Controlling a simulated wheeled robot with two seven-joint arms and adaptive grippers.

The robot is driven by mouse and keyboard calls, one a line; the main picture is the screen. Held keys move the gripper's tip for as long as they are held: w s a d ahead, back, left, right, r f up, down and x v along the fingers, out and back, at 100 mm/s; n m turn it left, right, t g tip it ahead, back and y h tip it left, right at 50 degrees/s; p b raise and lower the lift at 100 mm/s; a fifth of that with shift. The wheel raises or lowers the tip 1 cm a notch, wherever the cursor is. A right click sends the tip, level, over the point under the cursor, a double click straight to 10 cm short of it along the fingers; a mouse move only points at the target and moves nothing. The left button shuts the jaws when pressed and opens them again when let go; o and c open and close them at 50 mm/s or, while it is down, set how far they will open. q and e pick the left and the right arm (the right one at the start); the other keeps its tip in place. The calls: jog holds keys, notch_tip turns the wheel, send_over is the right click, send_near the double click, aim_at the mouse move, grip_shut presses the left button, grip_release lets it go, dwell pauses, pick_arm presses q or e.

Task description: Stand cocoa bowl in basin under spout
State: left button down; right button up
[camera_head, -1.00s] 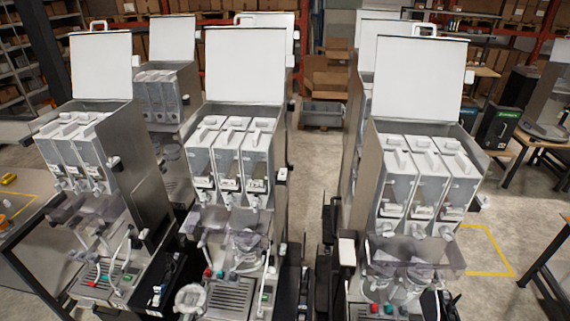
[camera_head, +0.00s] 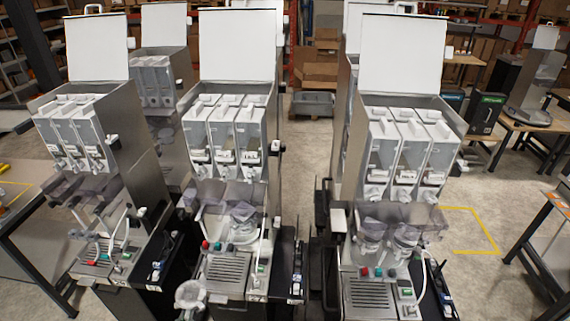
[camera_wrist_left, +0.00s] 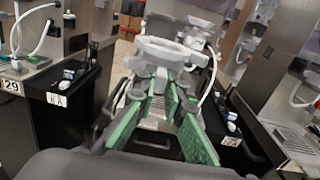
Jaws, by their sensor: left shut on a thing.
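The pale grey cocoa bowl (camera_head: 190,292), with a wide round rim, shows at the bottom edge of the head view. It also shows in the left wrist view (camera_wrist_left: 166,50). My left gripper (camera_wrist_left: 160,88) has green-padded fingers shut on the lower part of the bowl and holds it upright. In the head view, my left gripper (camera_head: 188,308) is barely visible below the bowl. The bowl is in front and left of the middle dispenser's slatted basin (camera_head: 228,268), apart from it. Clear mixing cups (camera_head: 242,212) hang above that basin; the spout is hard to make out. My right gripper is not in view.
A left dispenser (camera_head: 85,150) and a right dispenser (camera_head: 400,165) flank the middle one (camera_head: 222,150), each with a raised white lid. The right one has its own slatted basin (camera_head: 370,298). Dark side shelves fill the narrow gaps between machines. Open floor lies behind.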

pick_arm(q)
jog(key=w+d+f+b, duration=0.2)
jog(key=d+f+b, duration=0.2)
jog(key=f, duration=0.3)
jog(key=shift+w+d+f+y+b, duration=0.25)
jog(key=shift+d+y+b, duration=0.1)
jog(key=shift+d, duration=0.3)
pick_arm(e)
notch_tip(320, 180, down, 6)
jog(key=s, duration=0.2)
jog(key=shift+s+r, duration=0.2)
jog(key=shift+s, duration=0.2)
